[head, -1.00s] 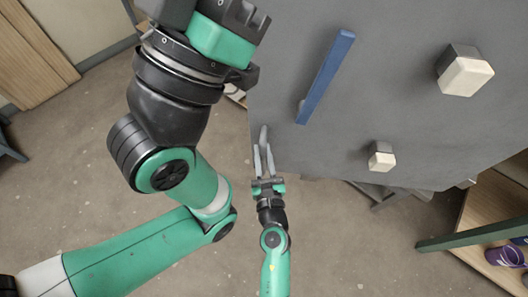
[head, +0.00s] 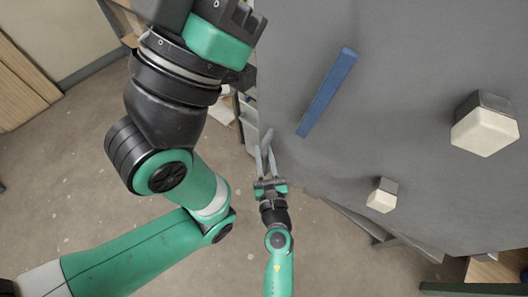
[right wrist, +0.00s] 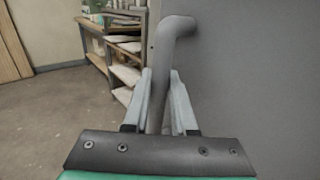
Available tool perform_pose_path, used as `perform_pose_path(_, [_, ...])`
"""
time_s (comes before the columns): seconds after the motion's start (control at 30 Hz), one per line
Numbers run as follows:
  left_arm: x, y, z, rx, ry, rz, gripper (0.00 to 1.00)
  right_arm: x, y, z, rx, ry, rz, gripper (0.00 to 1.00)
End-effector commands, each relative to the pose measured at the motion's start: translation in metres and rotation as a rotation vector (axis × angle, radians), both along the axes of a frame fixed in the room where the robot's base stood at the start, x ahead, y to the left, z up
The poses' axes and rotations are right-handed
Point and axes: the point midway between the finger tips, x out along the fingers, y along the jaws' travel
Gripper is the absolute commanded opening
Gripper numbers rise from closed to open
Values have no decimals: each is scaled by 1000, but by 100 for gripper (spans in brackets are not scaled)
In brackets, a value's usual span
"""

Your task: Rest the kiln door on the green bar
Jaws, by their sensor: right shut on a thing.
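The kiln door appears to be the large grey panel (head: 410,60) filling the upper right of the head view. It carries a blue bar (head: 327,93) and two cream blocks. My right gripper (head: 266,148) is at the panel's lower left edge. In the right wrist view its fingers are shut on a grey bent handle (right wrist: 174,38) beside the panel (right wrist: 260,70). A dark green bar (head: 470,288) shows at the bottom right corner of the head view, apart from the panel and partly cut off. My left arm crosses the left side; its fingertips are out of view.
The larger cream block (head: 485,132) and the smaller one (head: 381,200) stand out from the panel. A wooden shelf (right wrist: 122,70) with items stands behind the handle. The floor (head: 70,190) is bare around my arms.

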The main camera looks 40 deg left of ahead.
Motion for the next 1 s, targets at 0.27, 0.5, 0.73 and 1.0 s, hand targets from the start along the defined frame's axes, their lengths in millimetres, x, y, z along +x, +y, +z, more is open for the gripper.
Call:
perform_pose_path(0.27, [0,0,-1,0,0,0,0,3,-3,-3,-6,2,-9,0])
perform_pose_path(0.5, [0,0,-1,0,0,0,0,3,-4,-4,-7,3,-12,30])
perform_pose_path(0.73, [0,0,0,0,0,0,0,4,-4,-3,-4,2,-11,55])
perform_pose_path(1.0, [0,0,0,0,0,0,0,4,-4,-1,-1,0,-12,55])
